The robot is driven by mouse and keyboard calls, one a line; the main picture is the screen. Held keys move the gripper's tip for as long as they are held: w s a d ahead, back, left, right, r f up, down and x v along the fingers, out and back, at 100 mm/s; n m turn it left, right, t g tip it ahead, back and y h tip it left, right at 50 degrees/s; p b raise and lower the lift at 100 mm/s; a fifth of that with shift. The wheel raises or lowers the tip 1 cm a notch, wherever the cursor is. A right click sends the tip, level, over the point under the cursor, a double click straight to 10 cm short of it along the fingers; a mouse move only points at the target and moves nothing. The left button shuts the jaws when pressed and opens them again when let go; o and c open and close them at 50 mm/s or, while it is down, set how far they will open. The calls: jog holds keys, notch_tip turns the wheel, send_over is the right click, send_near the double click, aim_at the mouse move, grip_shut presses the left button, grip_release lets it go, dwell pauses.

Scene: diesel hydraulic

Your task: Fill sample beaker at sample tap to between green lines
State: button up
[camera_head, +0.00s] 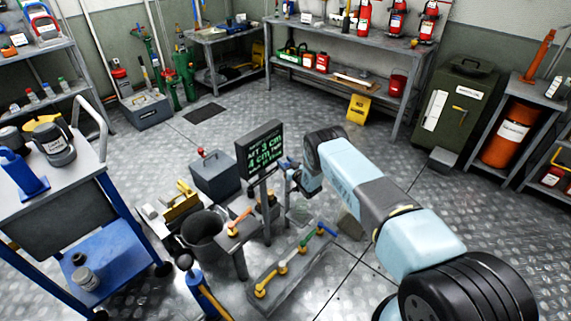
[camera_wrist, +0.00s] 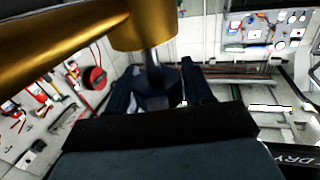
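My gripper (camera_wrist: 160,90) shows in the wrist view with its two dark fingers apart. A brass pipe with a round fitting (camera_wrist: 145,25) crosses the top of that view, close to the camera. A grey stem (camera_wrist: 150,60) comes down from the fitting toward the space between the fingers. A dark bluish shape lies there; I cannot tell whether it is held. In the head view my gripper (camera_head: 291,178) is beside the display board (camera_head: 260,150), its fingers too small to read. No beaker or green lines can be made out clearly.
A small stand with an orange handle (camera_head: 239,223) is below the display. A low plate with several coloured-handled valves (camera_head: 284,268) lies in front. A black bucket (camera_head: 205,230) and a grey box (camera_head: 214,174) are left. A blue cart (camera_head: 105,255) stands at left.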

jog(key=c, duration=0.6)
jog(key=shift+m+t+h, duration=0.3)
jog(key=shift+m+h, duration=0.1)
jog(key=shift+h, duration=0.1)
jog(key=shift+w+d+m+t+h, duration=0.15)
jog(key=shift+m+t+h, duration=0.3)
jog(key=shift+m+h, duration=0.6)
jog(key=shift+s+d+m+t+h, duration=0.1)
jog(key=shift+m+t+h, duration=0.5)
jog(key=shift+h, duration=0.9)
jog(key=shift+w+d+m+t+h, duration=0.15)
jog(key=shift+m+t+h, duration=0.2)
jog(key=shift+m+h, duration=0.75)
jog(key=shift+h, duration=0.35)
jog(key=o, duration=1)
jog(key=shift+s+d, duration=0.1)
